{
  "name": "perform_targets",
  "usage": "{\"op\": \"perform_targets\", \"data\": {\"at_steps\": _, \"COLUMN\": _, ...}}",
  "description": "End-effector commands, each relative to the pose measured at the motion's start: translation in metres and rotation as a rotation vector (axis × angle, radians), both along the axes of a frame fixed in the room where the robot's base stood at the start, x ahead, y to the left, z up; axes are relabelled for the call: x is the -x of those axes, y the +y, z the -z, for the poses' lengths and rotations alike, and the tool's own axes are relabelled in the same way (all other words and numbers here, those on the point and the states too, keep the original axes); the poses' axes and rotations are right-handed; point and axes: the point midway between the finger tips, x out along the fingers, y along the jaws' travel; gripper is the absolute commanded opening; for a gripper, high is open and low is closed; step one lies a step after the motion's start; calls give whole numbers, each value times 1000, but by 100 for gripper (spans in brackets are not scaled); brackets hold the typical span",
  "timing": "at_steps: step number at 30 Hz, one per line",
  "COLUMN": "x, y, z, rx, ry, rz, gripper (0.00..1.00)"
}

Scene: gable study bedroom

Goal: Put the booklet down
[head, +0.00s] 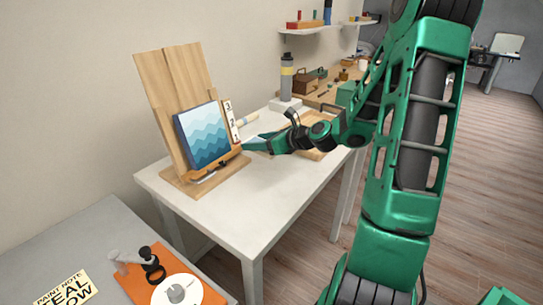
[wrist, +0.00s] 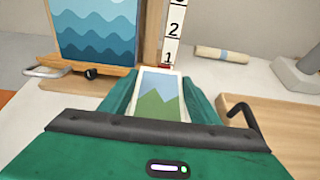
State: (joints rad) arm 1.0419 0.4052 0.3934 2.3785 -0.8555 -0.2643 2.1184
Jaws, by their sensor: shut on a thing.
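My gripper (wrist: 158,100) is shut on the booklet (wrist: 161,92), which has a white border and a picture of green hills under a blue sky. The booklet lies between the two green fingers, with its far end toward the foot of the number strip (wrist: 172,35). In the head view my gripper (head: 247,144) is over the white table (head: 270,178), just right of the easel, and the booklet is mostly hidden there. I cannot tell whether the booklet touches the table or the easel.
The wooden easel (head: 158,85) holds a blue wave picture (head: 203,136). A rolled paper (wrist: 222,54) lies behind my gripper and a wooden tray (wrist: 275,125) is to its right. The table's front part is clear. A grey desk (head: 75,235) stands at lower left.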

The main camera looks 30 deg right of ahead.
Motion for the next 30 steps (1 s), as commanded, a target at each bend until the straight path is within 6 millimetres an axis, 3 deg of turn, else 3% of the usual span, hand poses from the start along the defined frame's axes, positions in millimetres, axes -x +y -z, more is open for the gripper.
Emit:
{"op": "perform_targets", "data": {"at_steps": 3, "x": 1, "y": -26, "z": 15, "rx": -3, "ry": 1, "rz": 5, "gripper": 32}}
{"op": "perform_targets", "data": {"at_steps": 10, "x": 2, "y": -55, "z": 33, "rx": -2, "ry": 0, "rz": 2, "gripper": 32}}
{"op": "perform_targets", "data": {"at_steps": 14, "x": 2, "y": -59, "z": 37, "rx": -1, "ry": -1, "rz": 1, "gripper": 32}}
{"op": "perform_targets", "data": {"at_steps": 24, "x": 2, "y": -59, "z": 73, "rx": -2, "ry": 0, "rz": 1, "gripper": 32}}
{"op": "perform_targets", "data": {"at_steps": 30, "x": 2, "y": -59, "z": 75, "rx": 1, "ry": 0, "rz": 1, "gripper": 32}}
